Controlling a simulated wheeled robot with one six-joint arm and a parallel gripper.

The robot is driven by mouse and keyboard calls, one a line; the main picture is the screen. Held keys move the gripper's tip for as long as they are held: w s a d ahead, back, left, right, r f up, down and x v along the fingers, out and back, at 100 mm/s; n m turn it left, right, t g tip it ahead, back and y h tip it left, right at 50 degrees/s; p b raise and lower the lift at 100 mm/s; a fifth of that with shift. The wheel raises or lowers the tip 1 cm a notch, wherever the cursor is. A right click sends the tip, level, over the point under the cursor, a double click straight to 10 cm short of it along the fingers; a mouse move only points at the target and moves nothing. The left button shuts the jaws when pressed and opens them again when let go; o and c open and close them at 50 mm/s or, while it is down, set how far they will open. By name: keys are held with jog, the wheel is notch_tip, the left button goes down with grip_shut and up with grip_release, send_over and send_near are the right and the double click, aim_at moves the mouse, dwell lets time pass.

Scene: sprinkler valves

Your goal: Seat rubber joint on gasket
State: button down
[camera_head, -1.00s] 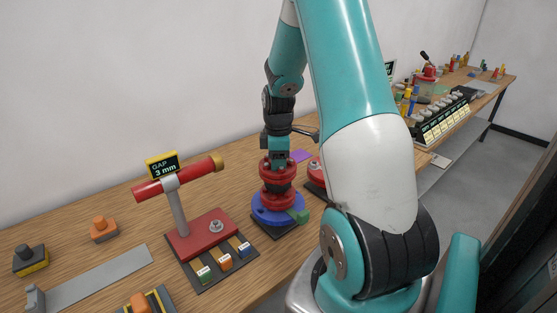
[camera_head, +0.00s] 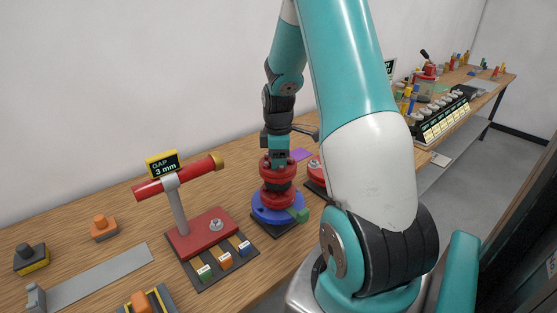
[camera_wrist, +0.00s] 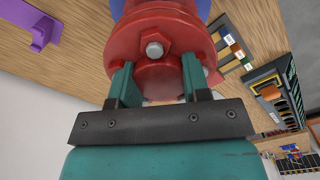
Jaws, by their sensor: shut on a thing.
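The rubber joint (camera_head: 278,184) has red flanges above and below a dark middle. It stands upright right over a round blue piece with a green tab (camera_head: 278,208), on a dark base plate. I cannot tell whether it touches the blue piece, and no separate gasket can be made out between them. My gripper (camera_head: 279,158) comes down from above and is shut on the joint's upper end. In the wrist view my gripper (camera_wrist: 157,85) has its two teal fingers on either side of the red joint (camera_wrist: 155,50), with a bolt head between them.
Left of the joint stands a red stand with a crossbar (camera_head: 180,182) and a "GAP 3 mm" display (camera_head: 163,164). Another red flanged piece (camera_head: 316,172) sits close on the right, partly behind my arm. A purple bracket (camera_head: 300,155) lies behind. Orange and dark blocks lie at left.

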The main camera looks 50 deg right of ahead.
jog(key=shift+f+b, duration=0.75)
jog(key=shift+f, duration=0.3)
jog(key=c, duration=0.5)
grip_release()
notch_tip(320, 180, up, 8)
jog(key=p, duration=0.6)
jog(key=shift+r+p, duration=0.1)
jog(key=shift+p, duration=0.3)
